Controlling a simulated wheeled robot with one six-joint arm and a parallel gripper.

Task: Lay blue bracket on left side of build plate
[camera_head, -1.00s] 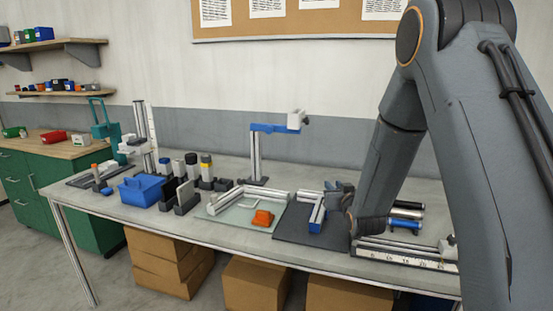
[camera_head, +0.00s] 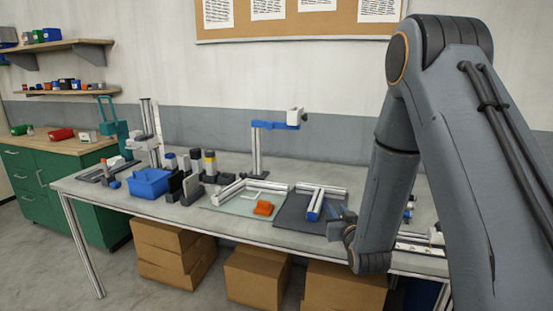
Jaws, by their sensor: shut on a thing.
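My gripper (camera_head: 338,222) is dark and low over the front right part of the table, at the right edge of a dark mat (camera_head: 287,224). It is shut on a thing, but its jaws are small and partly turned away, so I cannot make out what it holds. A blue piece (camera_head: 315,211) shows just left of the gripper, along a silver profile (camera_head: 322,189) on the mat. I cannot tell whether the gripper touches it. Left of the mat lies a pale green plate (camera_head: 217,207) with silver profiles (camera_head: 240,187) and an orange block (camera_head: 263,208) on it.
A blue bin (camera_head: 149,184) and several dark holders (camera_head: 192,188) stand left of the pale plate. A stand with a blue arm (camera_head: 275,125) rises behind it. My arm covers much of the table's right end. The table (camera_head: 350,178) has bare room at the back.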

